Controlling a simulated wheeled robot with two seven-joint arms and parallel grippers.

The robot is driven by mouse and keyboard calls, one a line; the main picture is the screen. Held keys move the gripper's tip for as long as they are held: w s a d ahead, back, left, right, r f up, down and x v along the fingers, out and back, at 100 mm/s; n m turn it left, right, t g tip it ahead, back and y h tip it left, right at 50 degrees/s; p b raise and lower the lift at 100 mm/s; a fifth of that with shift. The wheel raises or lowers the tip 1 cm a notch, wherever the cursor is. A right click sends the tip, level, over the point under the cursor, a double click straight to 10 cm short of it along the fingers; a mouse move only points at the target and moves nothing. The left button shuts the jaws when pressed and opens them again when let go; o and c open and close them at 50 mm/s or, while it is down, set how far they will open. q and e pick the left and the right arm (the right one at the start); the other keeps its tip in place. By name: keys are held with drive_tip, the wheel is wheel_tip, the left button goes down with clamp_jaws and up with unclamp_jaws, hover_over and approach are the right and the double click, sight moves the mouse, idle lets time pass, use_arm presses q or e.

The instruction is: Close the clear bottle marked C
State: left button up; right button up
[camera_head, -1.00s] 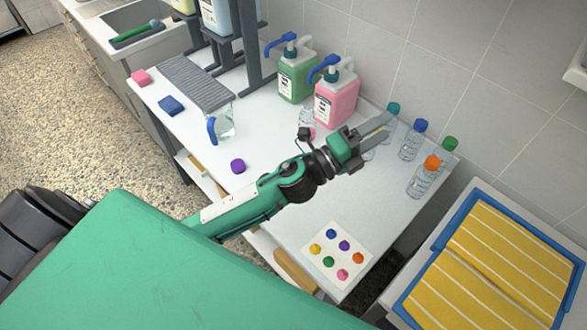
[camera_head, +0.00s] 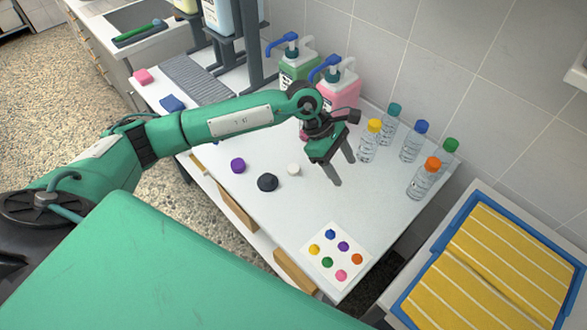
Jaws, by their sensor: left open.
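Several clear bottles stand upright at the right back of the white table (camera_head: 385,215): a yellow-capped one (camera_head: 368,146), a teal-capped one (camera_head: 388,130), a blue-capped one (camera_head: 411,147), a green-capped one (camera_head: 443,163) and an orange-capped one (camera_head: 422,184). Their marks are too small to read, so I cannot tell which is C. Loose on the table lie a purple cap (camera_head: 238,166), a black round piece (camera_head: 267,182) and a small white piece (camera_head: 293,169). My left gripper (camera_head: 342,169) is open and empty, left of the yellow-capped bottle and apart from it. My right gripper is out of view.
A green pump jug (camera_head: 297,72) and a pink pump jug (camera_head: 340,90) stand behind my left arm. A card with coloured dots (camera_head: 338,256) lies at the front. A blue tray (camera_head: 462,225) with yellow towels is at right.

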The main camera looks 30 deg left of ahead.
use_arm(q)
drive_tip(key=w+a+y, duration=0.1)
drive_tip(key=a+y, duration=0.2)
drive_tip(key=a, duration=0.4)
drive_tip(key=w+a+m+y, duration=0.1)
drive_tip(key=w+a+y, duration=0.1)
drive_tip(key=a, duration=0.6)
drive_tip(key=shift+w+r+y, duration=0.3)
drive_tip(key=shift+r+y, duration=0.1)
drive_tip(key=shift+y, duration=0.5)
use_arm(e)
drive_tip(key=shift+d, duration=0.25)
use_arm(q)
drive_tip(key=shift+d, duration=0.1)
drive_tip(key=p, duration=0.2)
hover_over(294, 168)
wheel_tip(294, 168, down, 8)
drive_tip(key=shift+r, duration=0.2)
drive_tip(key=shift+f, duration=0.55)
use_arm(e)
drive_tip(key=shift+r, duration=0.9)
